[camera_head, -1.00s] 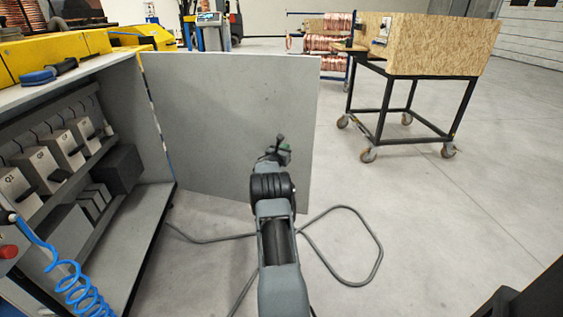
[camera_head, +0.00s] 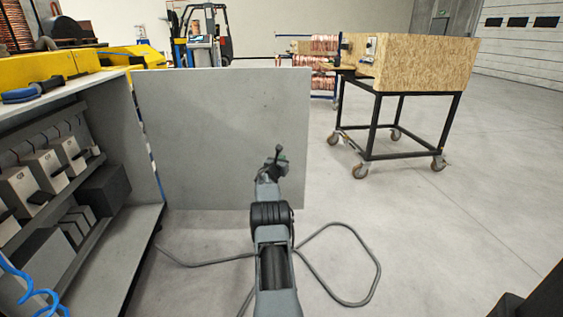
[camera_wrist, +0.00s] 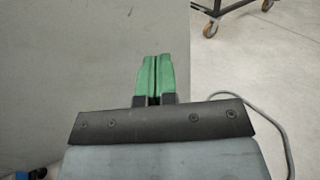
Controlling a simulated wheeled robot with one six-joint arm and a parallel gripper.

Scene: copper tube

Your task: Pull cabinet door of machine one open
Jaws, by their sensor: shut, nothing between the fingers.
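The grey cabinet door (camera_head: 215,130) stands wide open, swung out to the right of the cabinet (camera_head: 140,235), whose inside shows. The door's flat face also fills the left of the wrist view (camera_wrist: 70,60). My gripper (camera_head: 278,157) is in front of the door's face, near its right edge. In the wrist view its green fingers (camera_wrist: 155,75) are shut together with nothing between them. I cannot tell whether the fingertips touch the door. No handle shows on the visible face.
Grey boxes (camera_head: 45,170) sit on shelves inside the cabinet. A cable (camera_head: 345,300) loops over the floor by my arm. A wheeled cart with a wooden box (camera_head: 425,65) stands at the back right. A forklift (camera_head: 218,35) is at the back.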

